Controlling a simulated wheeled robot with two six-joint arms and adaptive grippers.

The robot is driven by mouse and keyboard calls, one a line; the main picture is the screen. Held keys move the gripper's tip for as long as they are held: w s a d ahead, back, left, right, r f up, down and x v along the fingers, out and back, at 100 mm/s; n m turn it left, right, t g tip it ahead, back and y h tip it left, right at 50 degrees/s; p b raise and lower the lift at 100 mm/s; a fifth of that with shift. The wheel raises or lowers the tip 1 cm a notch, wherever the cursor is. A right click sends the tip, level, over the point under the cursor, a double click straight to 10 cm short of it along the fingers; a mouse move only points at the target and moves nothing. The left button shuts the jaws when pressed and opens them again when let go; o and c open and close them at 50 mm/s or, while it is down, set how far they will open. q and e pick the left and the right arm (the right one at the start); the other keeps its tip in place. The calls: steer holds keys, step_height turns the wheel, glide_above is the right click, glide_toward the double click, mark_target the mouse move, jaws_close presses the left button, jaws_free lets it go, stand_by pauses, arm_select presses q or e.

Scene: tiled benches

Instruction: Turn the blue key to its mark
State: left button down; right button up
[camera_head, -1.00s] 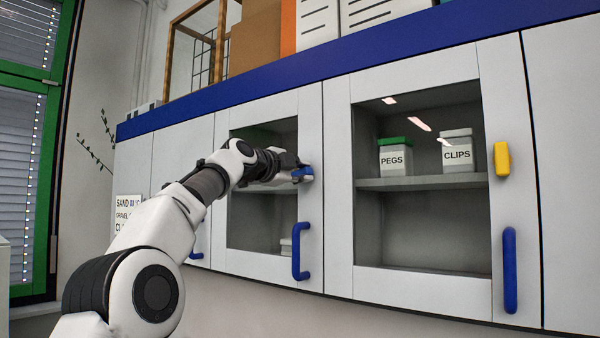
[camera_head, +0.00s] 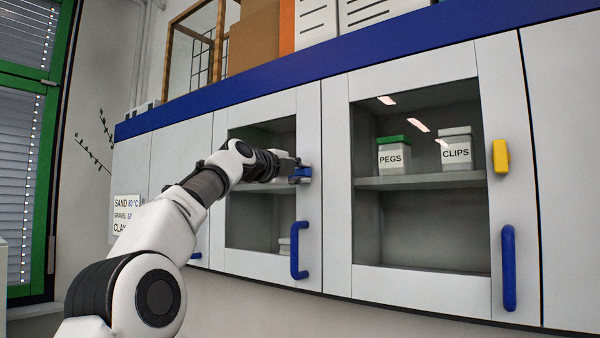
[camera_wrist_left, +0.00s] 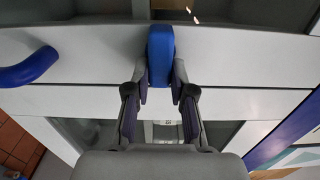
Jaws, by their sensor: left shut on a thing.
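The blue key (camera_head: 302,173) is on the frame of the left glass door, above that door's blue handle (camera_head: 299,250). In the left wrist view the blue key (camera_wrist_left: 160,52) is a rounded block between the fingertips. My left gripper (camera_head: 293,172) is shut on it, and its fingers also show in the left wrist view (camera_wrist_left: 160,82). The gripper hides part of the key in the head view. I cannot make out the mark. My right gripper is not in view.
A yellow key (camera_head: 501,157) sits on the right glass door (camera_head: 484,200), above a long blue handle (camera_head: 509,268). Tubs labelled PEGS (camera_head: 394,158) and CLIPS (camera_head: 456,150) stand on the shelf behind the glass. Boxes stand on top of the cabinet.

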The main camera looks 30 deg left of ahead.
arm_select(q)
steer(key=c, duration=1)
jaws_free()
steer(key=shift+a+r, duration=0.1)
steer(key=shift+r, duration=0.2)
steer(key=shift+w+f, duration=0.2)
steer(key=shift+f, duration=0.05)
steer(key=s, duration=0.7)
steer(key=shift+s+a, duration=0.15)
steer(key=shift+a, duration=0.15)
steer(key=shift+s, duration=0.1)
